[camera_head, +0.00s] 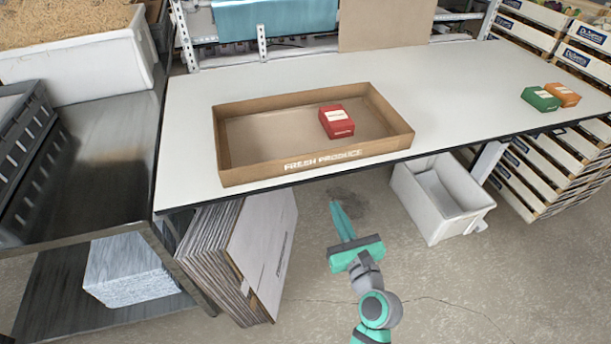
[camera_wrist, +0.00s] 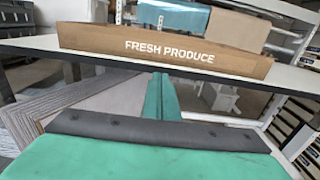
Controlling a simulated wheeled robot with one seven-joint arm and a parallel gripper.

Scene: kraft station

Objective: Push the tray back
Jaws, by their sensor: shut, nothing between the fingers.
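The tray (camera_head: 240,178) is a shallow brown cardboard tray marked "FRESH PRODUCE". It stands at the front of the white table, its front wall close to the front edge. A red box (camera_head: 336,121) lies inside it, right of the middle. In the wrist view the tray's front wall (camera_wrist: 100,40) faces me, above and beyond my fingers. My gripper (camera_head: 337,207) is green, shut and empty. It is in front of the table, apart from the tray, with its fingers pointing towards the table; they also show in the wrist view (camera_wrist: 160,82).
The white table (camera_head: 455,85) has bare room behind and right of the tray. A green box (camera_head: 540,99) and an orange box (camera_head: 563,94) stand at its right end. Flattened cardboard (camera_head: 245,255) leans below the table, and a white bin (camera_head: 436,205) stands on the floor.

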